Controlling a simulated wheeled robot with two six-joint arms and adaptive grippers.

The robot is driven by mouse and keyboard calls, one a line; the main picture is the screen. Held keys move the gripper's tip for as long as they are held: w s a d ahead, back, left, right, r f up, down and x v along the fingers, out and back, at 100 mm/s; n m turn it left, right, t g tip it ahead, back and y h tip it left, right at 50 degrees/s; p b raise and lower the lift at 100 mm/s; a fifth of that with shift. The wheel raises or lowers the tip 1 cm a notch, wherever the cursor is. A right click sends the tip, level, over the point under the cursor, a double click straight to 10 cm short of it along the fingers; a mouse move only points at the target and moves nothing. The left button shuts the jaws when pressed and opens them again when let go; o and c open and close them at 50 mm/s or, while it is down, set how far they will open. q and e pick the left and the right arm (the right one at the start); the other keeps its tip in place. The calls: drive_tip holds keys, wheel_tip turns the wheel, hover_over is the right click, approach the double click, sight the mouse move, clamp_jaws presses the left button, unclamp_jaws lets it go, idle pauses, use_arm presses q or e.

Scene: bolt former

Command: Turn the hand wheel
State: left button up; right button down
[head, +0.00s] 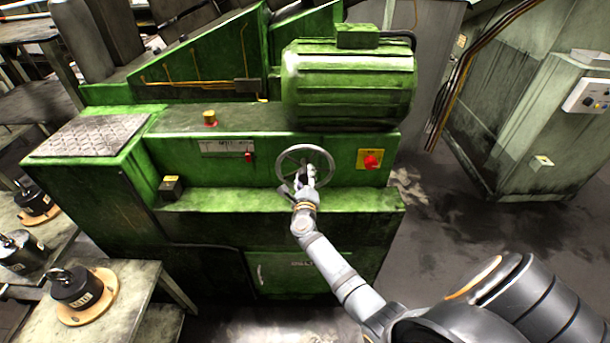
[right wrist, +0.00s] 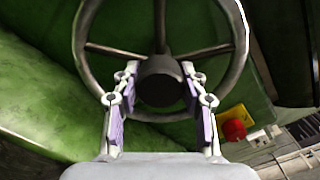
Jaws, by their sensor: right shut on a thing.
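The hand wheel (head: 303,147) is a grey metal ring with spokes and a dark hub, on the front of the green machine (head: 200,155). My right gripper (head: 306,177) reaches it from below. In the right wrist view the wheel's dark hub (right wrist: 160,82) lies between the two fingers of the right gripper (right wrist: 160,72). The gripper is shut on the wheel around its hub, inside the rim. The exact finger contact is partly hidden. My left gripper does not show.
A red knob (head: 371,161) on a yellow plate sits right of the wheel. A green motor (head: 348,85) overhangs above it. A ledge (head: 235,200) runs below. Tables with black weights (head: 75,287) stand at the left. The floor at the right is clear.

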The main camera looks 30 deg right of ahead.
idle(0.3)
drive_tip(key=c, duration=0.7)
unclamp_jaws()
drive_tip(key=shift+s+a, duration=0.1)
drive_tip(key=v, duration=1.1)
drive_tip(key=shift+s+a, duration=0.1)
drive_tip(key=shift+s, duration=0.25)
drive_tip(key=shift+f, duration=0.1)
